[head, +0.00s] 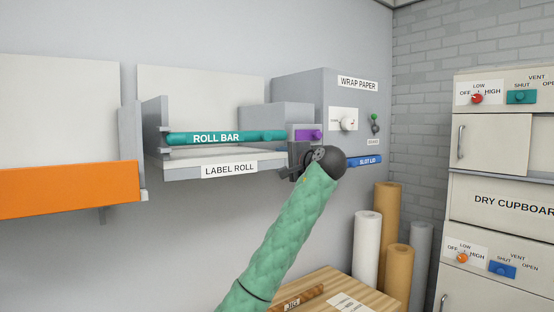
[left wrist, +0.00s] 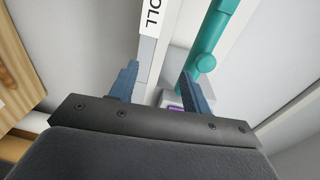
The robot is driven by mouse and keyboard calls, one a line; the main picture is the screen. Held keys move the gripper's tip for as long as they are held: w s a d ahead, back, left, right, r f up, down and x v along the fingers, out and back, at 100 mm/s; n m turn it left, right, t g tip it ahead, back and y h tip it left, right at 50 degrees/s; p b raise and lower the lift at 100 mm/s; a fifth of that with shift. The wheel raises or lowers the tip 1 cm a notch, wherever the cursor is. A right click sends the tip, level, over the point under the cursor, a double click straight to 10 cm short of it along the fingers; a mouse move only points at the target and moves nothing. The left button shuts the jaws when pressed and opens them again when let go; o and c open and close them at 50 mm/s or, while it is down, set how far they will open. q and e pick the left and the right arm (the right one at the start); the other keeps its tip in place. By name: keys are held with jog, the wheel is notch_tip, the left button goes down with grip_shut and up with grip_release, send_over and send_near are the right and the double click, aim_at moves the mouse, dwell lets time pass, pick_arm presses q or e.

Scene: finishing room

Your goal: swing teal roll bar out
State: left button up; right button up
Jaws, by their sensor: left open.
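The teal roll bar (head: 180,139), labelled ROLL BAR, lies level across the front of the label roll shelf (head: 185,172) in the head view. A round teal knob stands near its right end. In the left wrist view the teal bar (left wrist: 208,40) runs up to the top edge, its knob beside the right finger. My left gripper (head: 294,166) is at the right end of the shelf, just below and right of the bar's end. Its two fingers (left wrist: 160,82) are apart with nothing seen between them; I cannot tell if one touches the bar. My right gripper is out of view.
A grey wrap paper box (head: 297,90) with a dial and a purple part (head: 306,135) is behind my gripper. A blue slot lid bar (head: 366,160) sticks out to its right. Paper rolls (head: 367,245) and a wooden table (head: 325,280) are below. An orange panel (head: 70,182) is left.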

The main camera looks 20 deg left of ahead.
pick_arm(q)
jog(key=y, duration=0.1)
send_near(269, 137)
jog(key=x, duration=0.3)
jog(key=p+x, duration=0.2)
jog(key=x, duration=0.1)
jog(key=shift+r, duration=0.25)
jog(key=p+x, duration=0.2)
jog(key=x, duration=0.1)
jog(key=shift+w+a+p, duration=0.1)
jog(key=shift+a+p, duration=0.2)
jog(key=shift+w+a+f, duration=0.25)
jog(key=shift+w+a, duration=0.1)
jog(key=shift+a, duration=0.15)
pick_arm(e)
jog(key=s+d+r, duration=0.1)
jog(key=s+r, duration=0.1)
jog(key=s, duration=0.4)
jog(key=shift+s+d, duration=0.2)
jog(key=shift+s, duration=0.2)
pick_arm(q)
jog(key=shift+d, duration=0.1)
grip_shut()
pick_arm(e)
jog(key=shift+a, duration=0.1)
